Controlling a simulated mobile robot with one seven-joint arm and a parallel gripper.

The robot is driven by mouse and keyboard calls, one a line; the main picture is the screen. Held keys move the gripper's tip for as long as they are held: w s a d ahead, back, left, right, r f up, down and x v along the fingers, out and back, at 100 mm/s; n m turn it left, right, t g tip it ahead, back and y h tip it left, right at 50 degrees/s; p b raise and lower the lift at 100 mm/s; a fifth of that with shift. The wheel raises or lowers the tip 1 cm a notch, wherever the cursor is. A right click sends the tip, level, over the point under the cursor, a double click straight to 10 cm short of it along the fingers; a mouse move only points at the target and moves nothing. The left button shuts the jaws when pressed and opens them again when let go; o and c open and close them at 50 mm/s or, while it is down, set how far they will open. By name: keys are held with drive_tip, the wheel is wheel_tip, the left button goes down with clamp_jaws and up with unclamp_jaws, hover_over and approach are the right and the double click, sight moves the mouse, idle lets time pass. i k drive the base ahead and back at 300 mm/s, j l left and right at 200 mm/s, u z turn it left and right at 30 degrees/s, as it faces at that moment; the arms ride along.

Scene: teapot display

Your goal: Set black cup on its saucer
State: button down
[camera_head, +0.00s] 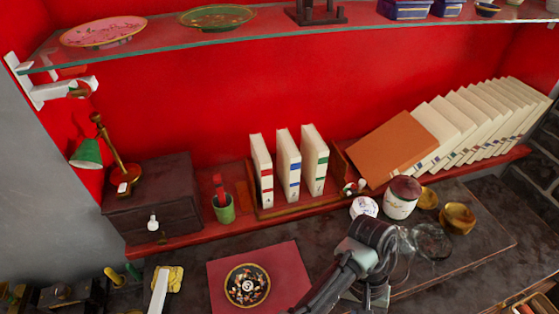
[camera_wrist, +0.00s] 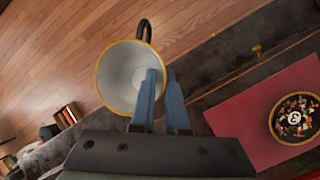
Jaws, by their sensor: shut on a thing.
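The black cup (camera_wrist: 115,72) shows in the wrist view from above, with a white inside, a gold rim and a black handle at its top. My gripper (camera_wrist: 161,75) is shut on the cup's right wall, one finger inside the rim and one outside. The cup is not clearly visible in the head view, where my arm covers that area. The saucer (camera_head: 247,285), black with a floral pattern and gold rim, lies on a red mat (camera_head: 285,262). It also shows at the right of the wrist view (camera_wrist: 298,118), apart from the cup. The saucer carries no cup.
A white-and-red jar (camera_head: 402,198), gold bowls (camera_head: 457,218) and a glass vessel (camera_head: 432,242) stand right of the mat. A green cup (camera_head: 223,208) and upright books (camera_head: 288,165) are behind it. A glass shelf (camera_head: 250,38) hangs above.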

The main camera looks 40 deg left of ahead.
sight(253, 283)
drive_tip(key=u, duration=0.45)
drive_tip(key=l+u, duration=0.1)
drive_tip(key=u, duration=0.8)
drive_tip(key=l+u, duration=0.15)
drive_tip(key=u, duration=0.75)
drive_tip(key=k+l, duration=0.1)
drive_tip(key=l, duration=0.35)
drive_tip(key=k+l, duration=0.1)
drive_tip(key=l, duration=0.35)
drive_tip(key=l+u, duration=0.1)
drive_tip(key=l, duration=0.3)
drive_tip(key=k, duration=0.05)
